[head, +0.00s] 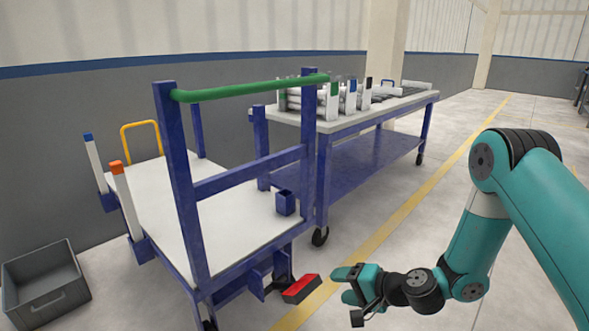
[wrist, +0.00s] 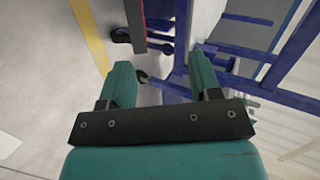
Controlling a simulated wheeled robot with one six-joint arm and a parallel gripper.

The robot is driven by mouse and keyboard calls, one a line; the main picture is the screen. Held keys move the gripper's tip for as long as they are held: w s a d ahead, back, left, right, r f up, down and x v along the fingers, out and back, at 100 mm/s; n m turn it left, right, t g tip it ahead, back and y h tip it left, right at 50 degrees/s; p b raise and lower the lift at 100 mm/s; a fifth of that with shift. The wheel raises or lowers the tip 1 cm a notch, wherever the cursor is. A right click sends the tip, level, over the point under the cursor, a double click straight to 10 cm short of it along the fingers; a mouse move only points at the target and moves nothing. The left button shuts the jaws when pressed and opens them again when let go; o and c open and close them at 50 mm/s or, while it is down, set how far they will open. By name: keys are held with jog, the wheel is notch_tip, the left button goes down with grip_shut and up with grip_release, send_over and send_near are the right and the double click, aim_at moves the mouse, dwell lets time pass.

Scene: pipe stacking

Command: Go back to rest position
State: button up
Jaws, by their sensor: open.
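My gripper (head: 343,285) is open and empty at the lower middle of the head view, at the end of my teal arm. It is low beside the near trolley (head: 185,215), just right of a red block-like part (head: 302,288) at the trolley's lower corner. The wrist view shows the two teal fingers of my gripper (wrist: 161,80) spread apart with nothing between them. The trolley's blue frame (wrist: 240,50) is beyond the right finger there.
The trolley has a green handle bar (head: 250,87) and upright posts. Behind it stands a blue-framed table (head: 345,122) holding pipes and holders (head: 330,95). A grey crate (head: 45,280) is at lower left. Open floor with a yellow line (head: 400,208) lies right.

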jog(key=s+a+r+n+g+h, duration=0.1)
jog(key=s+a+r+n+g, duration=0.15)
jog(key=s+r+n, duration=0.5)
jog(key=s+a+r+n+g, duration=0.2)
jog(key=s+r+g, duration=0.15)
jog(key=r, duration=0.75)
jog(key=s+d+r+n+g+h, duration=0.1)
jog(key=s+d+r+n+h, duration=0.2)
jog(key=s, duration=0.6)
jog(key=s+d+r+n+g+h, duration=0.1)
jog(key=s+d+r+h, duration=0.15)
jog(key=s+r, duration=0.4)
notch_tip(320, 180, up, 29)
jog(key=s+p, duration=0.1)
jog(key=p, duration=3)
jog(key=shift+s+d+r+y, duration=0.15)
jog(key=shift+s+y, duration=0.05)
jog(key=shift+y, duration=0.25)
